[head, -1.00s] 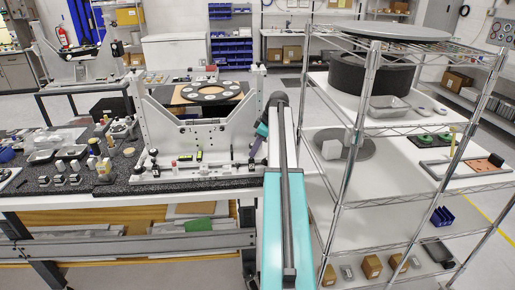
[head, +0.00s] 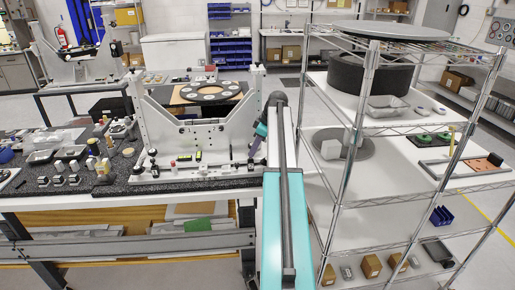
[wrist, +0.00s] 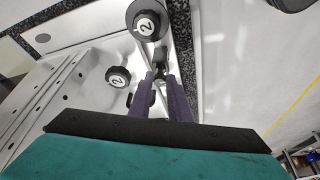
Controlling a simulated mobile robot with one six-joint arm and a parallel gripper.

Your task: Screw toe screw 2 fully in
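My gripper (wrist: 161,78) has two dark purple fingers with a narrow gap between their tips. A small black piece (wrist: 161,70) shows at the tips; I cannot tell whether they clasp it or stand around it. Two black knobs marked "2" are in the wrist view: a larger one (wrist: 146,22) beyond the fingertips and a smaller one (wrist: 118,76) to their left. I cannot tell which is toe screw 2, or how deep any screw sits. In the head view my gripper (head: 253,152) is at the right end of the white mirror fixture (head: 195,135), its tips too small to judge.
The fixture stands on a dark speckled bench top (head: 120,187) with several small parts at its left. A wire shelf rack (head: 350,150) stands close to the right of my arm. A ring-shaped plate (head: 210,92) lies behind the fixture.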

